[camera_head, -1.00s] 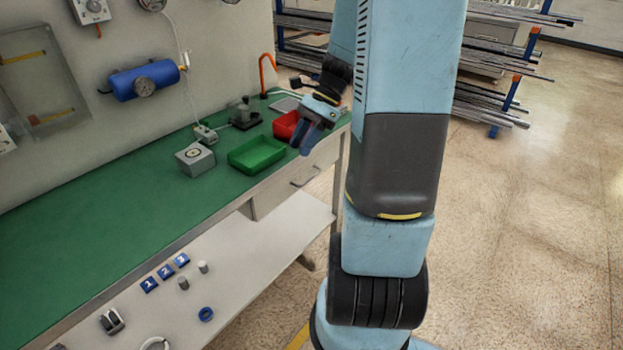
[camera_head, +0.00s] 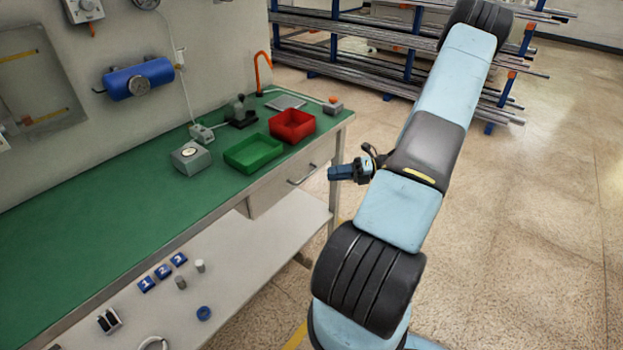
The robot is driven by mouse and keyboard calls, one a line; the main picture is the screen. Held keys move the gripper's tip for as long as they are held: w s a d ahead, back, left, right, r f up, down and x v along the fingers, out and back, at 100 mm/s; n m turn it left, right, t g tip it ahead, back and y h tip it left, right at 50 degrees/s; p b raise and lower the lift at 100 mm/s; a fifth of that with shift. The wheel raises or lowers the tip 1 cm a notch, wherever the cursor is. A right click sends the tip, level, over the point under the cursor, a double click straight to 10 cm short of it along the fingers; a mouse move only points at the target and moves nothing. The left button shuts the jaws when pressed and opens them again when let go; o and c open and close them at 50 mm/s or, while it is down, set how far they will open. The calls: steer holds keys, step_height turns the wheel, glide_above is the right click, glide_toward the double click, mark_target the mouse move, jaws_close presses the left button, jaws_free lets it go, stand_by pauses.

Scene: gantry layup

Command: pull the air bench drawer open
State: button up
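The air bench drawer (camera_head: 285,187) is a pale grey front under the right end of the green-topped bench (camera_head: 105,195). It looks closed, flush with the bench.
A white lower shelf (camera_head: 240,250) runs below. A bench leg (camera_head: 335,180) stands near my gripper. Floor to the right is clear.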

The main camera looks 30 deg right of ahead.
steer(key=s+d+f+m+t+h, duration=0.1)
steer(key=s+d+f+m+t, duration=0.1)
steer(key=d+f+m+t, duration=0.45)
steer(key=w+a+m, duration=0.2)
steer(key=w+a, duration=0.8)
steer(key=shift+a+r+t, duration=0.15)
steer(key=shift+r+t, duration=0.2)
steer(key=shift+m, duration=0.25)
jaws_close()
steer(key=shift+f, duration=0.1)
stand_by(0.8)
